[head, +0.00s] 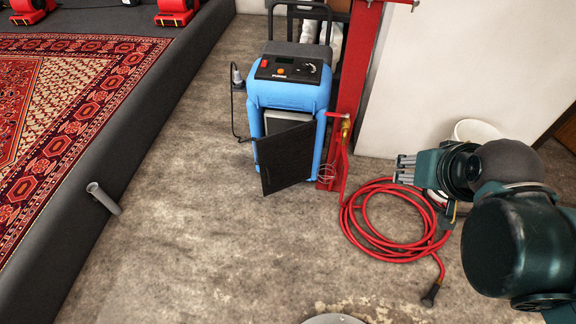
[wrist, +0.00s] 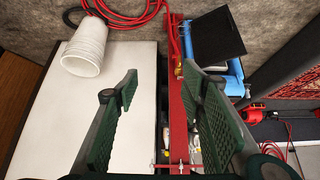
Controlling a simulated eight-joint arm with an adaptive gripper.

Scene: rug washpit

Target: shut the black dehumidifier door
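The blue dehumidifier (head: 293,92) stands upright on the floor, in the upper middle of the head view. Its black door (head: 287,160) is ajar, angled out from the front, with part of a pale interior (head: 284,122) showing above it. My gripper (head: 403,169) is to the right of the door, clear of it, with its fingers pointing left. In the wrist view the fingers (wrist: 160,82) are spread apart with nothing between them. That view also shows the black door (wrist: 213,36) and part of the blue body (wrist: 234,80) beyond the right finger.
A red post (head: 359,70) stands close to the dehumidifier's right side. A coiled red hose (head: 372,246) lies below my gripper. Bare floor lies left of the door, up to the raised rug platform (head: 75,215).

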